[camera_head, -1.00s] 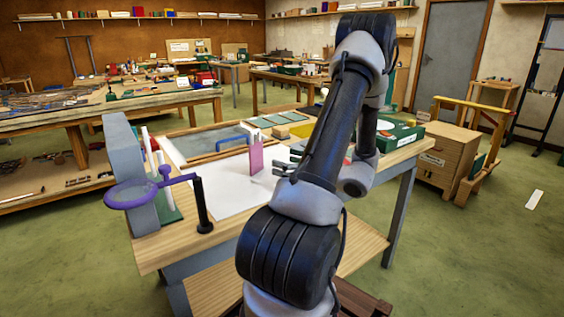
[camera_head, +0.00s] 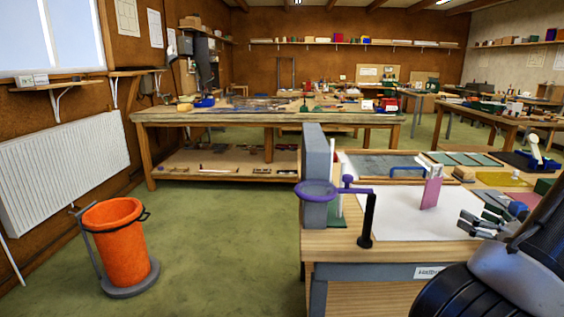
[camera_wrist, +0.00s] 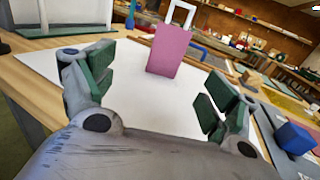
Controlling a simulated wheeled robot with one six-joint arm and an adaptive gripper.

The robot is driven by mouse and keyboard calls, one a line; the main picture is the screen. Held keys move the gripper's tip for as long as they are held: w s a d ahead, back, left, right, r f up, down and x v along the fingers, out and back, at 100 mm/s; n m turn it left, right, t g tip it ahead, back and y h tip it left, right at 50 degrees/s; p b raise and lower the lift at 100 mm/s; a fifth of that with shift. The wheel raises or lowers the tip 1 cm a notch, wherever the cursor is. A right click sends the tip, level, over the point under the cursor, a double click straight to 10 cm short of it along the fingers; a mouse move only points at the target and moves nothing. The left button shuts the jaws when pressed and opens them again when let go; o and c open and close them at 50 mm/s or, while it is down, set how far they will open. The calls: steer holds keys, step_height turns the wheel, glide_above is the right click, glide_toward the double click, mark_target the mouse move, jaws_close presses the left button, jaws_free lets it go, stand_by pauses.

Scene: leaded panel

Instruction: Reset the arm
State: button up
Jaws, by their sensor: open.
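My gripper (camera_head: 487,222) is at the right of the head view, above the right part of the white sheet on the workbench. In the wrist view my gripper (camera_wrist: 155,95) has its fingers spread wide, with nothing between them. A pink upright piece with a pale loop on top (camera_head: 431,188) stands on the white sheet (camera_head: 400,218). In the wrist view the pink piece (camera_wrist: 165,50) is beyond the fingertips, apart from them. Most of my arm is cut off at the lower right of the head view.
A purple ring on a black post (camera_head: 367,220) and a grey upright block (camera_head: 314,170) stand at the bench's left edge. An orange bin (camera_head: 118,245) stands on the floor at left. A blue block (camera_wrist: 294,137) lies right of my gripper. Open green floor (camera_head: 225,235) lies between.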

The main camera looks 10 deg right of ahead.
steer(key=s+a+r+n+g+y, duration=0.3)
steer(key=a+n+g, duration=0.5)
steer(key=a, duration=0.6)
steer(key=a+r+n+g+y, duration=0.35)
steer(key=a+n+g, duration=0.25)
steer(key=a+n, duration=0.6)
steer(key=s+a+r+n+h, duration=0.2)
steer(key=s+r+n+h, duration=0.6)
steer(key=n, duration=0.6)
steer(key=shift+a+t+h, duration=0.3)
steer(key=shift+a+h, duration=0.1)
steer(key=shift+h, duration=0.25)
steer(key=shift+s, duration=0.1)
steer(key=shift+c, duration=0.4)
